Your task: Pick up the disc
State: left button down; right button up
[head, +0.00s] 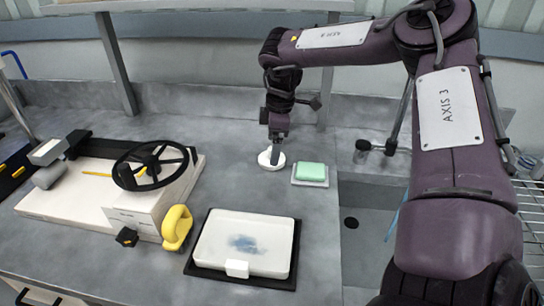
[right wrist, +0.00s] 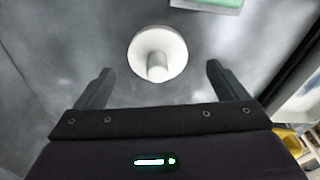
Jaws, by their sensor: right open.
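The disc (head: 271,159) is white and round with a short knob, and lies on the grey counter near the back. In the right wrist view the disc (right wrist: 158,52) sits just beyond the fingertips, centred between them, with its knob towards me. My right gripper (head: 278,136) points down just above the disc in the head view. Its two fingers (right wrist: 156,82) are spread apart with nothing between them. I cannot tell whether a finger touches the disc. My left gripper is not in view.
A green sponge (head: 311,171) on a pale dish lies just right of the disc, beside the sink (head: 375,220). A white tray (head: 243,246) on a black mat is in front. A black handwheel (head: 150,165) on a white machine and a yellow handle (head: 177,227) stand left.

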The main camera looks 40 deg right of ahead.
aim_at(264, 159)
jog(key=f, duration=0.3)
jog(key=shift+w+f, duration=0.15)
jog(key=shift+w, duration=0.15)
jog(key=c, duration=1.2)
jog(key=shift+o, duration=0.2)
